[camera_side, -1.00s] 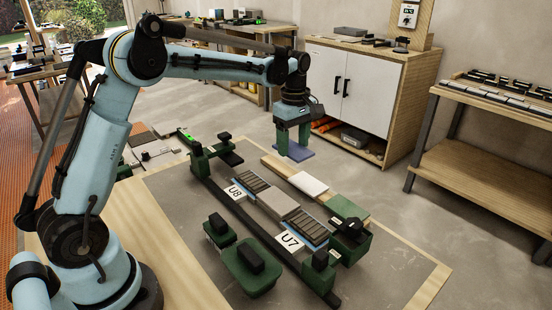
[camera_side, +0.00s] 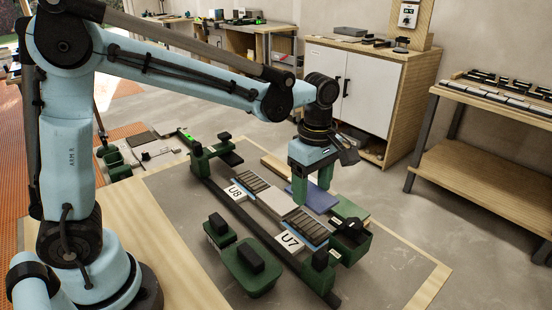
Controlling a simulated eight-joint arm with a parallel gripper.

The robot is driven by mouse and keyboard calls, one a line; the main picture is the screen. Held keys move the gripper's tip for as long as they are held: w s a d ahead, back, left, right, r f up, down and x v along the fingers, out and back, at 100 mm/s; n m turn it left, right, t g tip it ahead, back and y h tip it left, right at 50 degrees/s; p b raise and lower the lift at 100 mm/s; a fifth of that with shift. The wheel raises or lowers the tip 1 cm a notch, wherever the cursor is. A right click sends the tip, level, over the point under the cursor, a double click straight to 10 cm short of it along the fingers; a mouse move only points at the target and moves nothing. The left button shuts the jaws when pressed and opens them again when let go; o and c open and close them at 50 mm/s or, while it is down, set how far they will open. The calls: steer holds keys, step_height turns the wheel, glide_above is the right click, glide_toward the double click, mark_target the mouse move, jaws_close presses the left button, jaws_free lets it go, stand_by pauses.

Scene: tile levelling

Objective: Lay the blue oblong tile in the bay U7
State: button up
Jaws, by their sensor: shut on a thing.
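My gripper (camera_side: 313,190) is shut on the blue oblong tile (camera_side: 322,201), which hangs roughly flat beneath the green fingers. The tile is above the far side of the bed, behind the ribbed strip of the bay U7 (camera_side: 306,223). I cannot tell its exact height. The bay U7 shows a dark ribbed bed with a blue edge, next to its white label (camera_side: 289,242). The gripper and tile hide part of what lies behind the bed.
A grey slab (camera_side: 268,203) lies between U7 and the ribbed bay U8 (camera_side: 253,181). A dark rail (camera_side: 242,218) runs along the near side. A green clamp block (camera_side: 350,240) stands right of U7. Green blocks with black handles (camera_side: 249,266) stand in front.

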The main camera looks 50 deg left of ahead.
mark_target(308, 226)
steer(key=shift+f, duration=3.55)
steer(key=shift+f, duration=0.6)
steer(key=o, duration=1)
steer(key=shift+r, duration=0.1)
steer(key=shift+r, duration=3.9)
steer(key=shift+a, duration=0.1)
